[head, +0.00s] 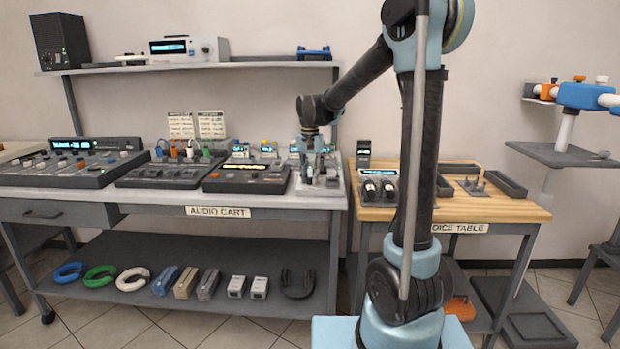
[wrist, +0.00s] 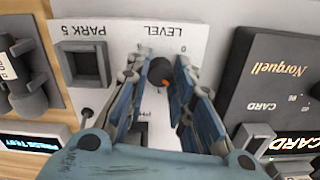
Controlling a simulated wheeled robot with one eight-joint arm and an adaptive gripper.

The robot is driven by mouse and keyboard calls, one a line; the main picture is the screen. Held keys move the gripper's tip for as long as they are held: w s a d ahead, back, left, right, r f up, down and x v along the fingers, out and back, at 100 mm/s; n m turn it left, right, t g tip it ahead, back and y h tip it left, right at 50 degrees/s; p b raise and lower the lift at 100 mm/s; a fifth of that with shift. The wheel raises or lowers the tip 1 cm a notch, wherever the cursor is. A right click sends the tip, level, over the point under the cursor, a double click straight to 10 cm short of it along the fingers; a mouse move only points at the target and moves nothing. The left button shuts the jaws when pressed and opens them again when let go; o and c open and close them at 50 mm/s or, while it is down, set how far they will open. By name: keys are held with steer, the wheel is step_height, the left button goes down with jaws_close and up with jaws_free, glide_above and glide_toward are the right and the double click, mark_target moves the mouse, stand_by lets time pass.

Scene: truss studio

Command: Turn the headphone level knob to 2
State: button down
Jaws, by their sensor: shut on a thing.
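The headphone level knob (wrist: 160,71) is a small dark round knob with an orange mark, on a white panel (wrist: 205,30) printed LEVEL. It shows upside down in the wrist view, with a 0 beside it; the other scale numbers are hidden or not readable. My gripper (wrist: 159,76) is shut on the knob, its blue-grey fingers on either side. In the head view my gripper (head: 320,165) is over the right end of the audio cart (head: 150,200); the knob cannot be made out there.
On the panel, a square dark recess (wrist: 84,62) marked PARK 5 is beside my gripper. A dark Norquell card device (wrist: 280,75) stands close on the other side. In the head view, a wooden table (head: 480,205) stands right of the cart.

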steer(key=shift+w+r, duration=0.1)
steer(key=shift+w, duration=0.1)
steer(key=c, duration=1.4)
jaws_free()
steer(key=shift+o, duration=0.2)
steer(key=shift+s, duration=0.1)
step_height(320, 180, up, 12)
